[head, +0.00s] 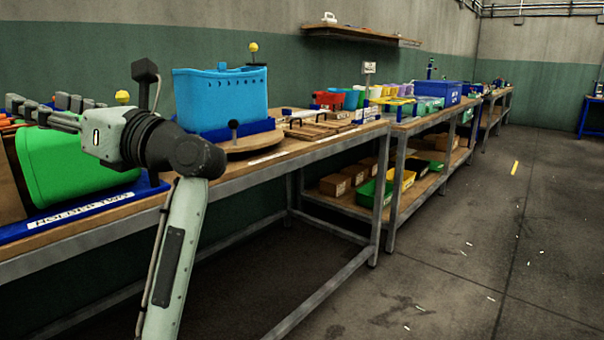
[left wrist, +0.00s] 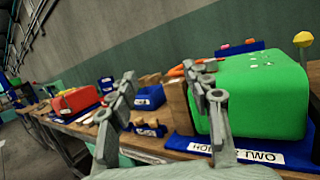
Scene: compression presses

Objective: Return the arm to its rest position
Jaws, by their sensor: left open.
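My left gripper (head: 28,110) is at the left of the head view, above the workbench and pointing left. Its fingers are spread apart and I see nothing between them. It is beside a green bin (head: 75,165), whose rear and left parts are partly hidden by the gripper and the picture edge. In the left wrist view the two fingers (left wrist: 158,78) also stand apart, with the green bin (left wrist: 265,100) at the right behind one finger. I cannot tell whether they touch. My left forearm rises from the bottom of the head view. My right gripper is not in view.
A blue bin (head: 220,98) stands on the wooden bench (head: 345,133) just right of my wrist. Yellow-knobbed posts (head: 253,47) rise nearby. A second bench carries a blue crate (head: 437,91) and coloured bins. The floor (head: 460,250) at right is mostly open.

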